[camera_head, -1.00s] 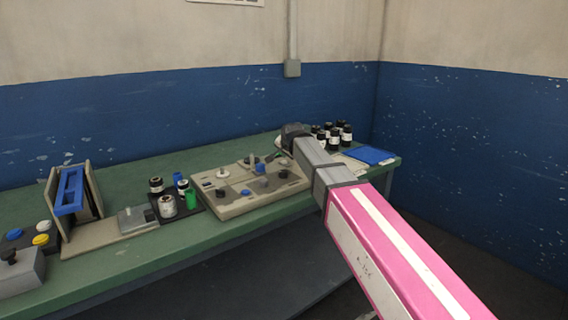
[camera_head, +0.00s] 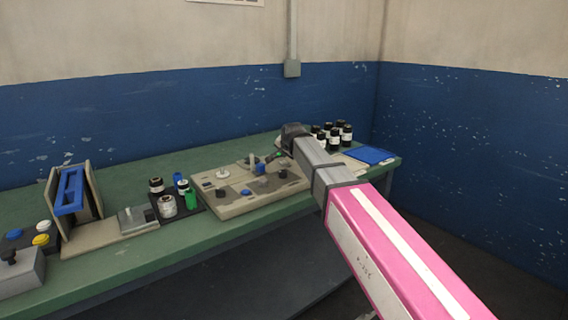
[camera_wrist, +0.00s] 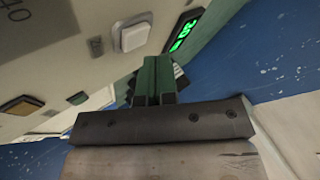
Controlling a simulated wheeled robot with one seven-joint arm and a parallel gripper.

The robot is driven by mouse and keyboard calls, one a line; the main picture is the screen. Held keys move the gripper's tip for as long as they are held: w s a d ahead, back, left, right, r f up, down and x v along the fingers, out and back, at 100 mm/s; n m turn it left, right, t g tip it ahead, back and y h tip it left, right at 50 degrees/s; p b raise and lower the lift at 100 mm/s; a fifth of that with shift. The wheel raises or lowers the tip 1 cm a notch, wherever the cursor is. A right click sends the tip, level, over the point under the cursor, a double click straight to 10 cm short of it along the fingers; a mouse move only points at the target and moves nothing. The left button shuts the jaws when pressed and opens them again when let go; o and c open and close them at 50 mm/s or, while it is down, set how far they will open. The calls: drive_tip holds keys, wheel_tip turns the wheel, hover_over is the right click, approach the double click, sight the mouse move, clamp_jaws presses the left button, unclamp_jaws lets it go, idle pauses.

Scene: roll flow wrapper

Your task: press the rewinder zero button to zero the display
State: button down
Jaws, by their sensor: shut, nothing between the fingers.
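The rewinder (camera_head: 232,208), a beige flat unit with knobs and spindles, sits on the green bench in the head view. In the wrist view its beige panel (camera_wrist: 60,50) fills the upper left. A white square button (camera_wrist: 132,36) stands out from it, beside a lit green display (camera_wrist: 183,31) whose digits are seen at an angle and I cannot read them surely. My gripper (camera_wrist: 156,62) has green fingers, shut and empty, just below the white button in the picture. I cannot tell whether they touch anything. In the head view my gripper (camera_head: 272,156) is over the rewinder's right part.
Dark bottles (camera_head: 334,135) and a blue pad (camera_head: 371,155) stand right of the rewinder. A black tray (camera_head: 191,202) with small bottles is to its left.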

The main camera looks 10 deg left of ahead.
sight(286, 162)
drive_tip(key=shift+f, duration=0.1)
drive_tip(key=shift+f, duration=0.3)
drive_tip(key=shift+f, duration=0.45)
idle(0.8)
drive_tip(key=shift+r, duration=0.85)
drive_tip(key=shift+r, duration=0.1)
drive_tip(key=shift+r, duration=2.45)
drive_tip(key=shift+s, duration=0.1)
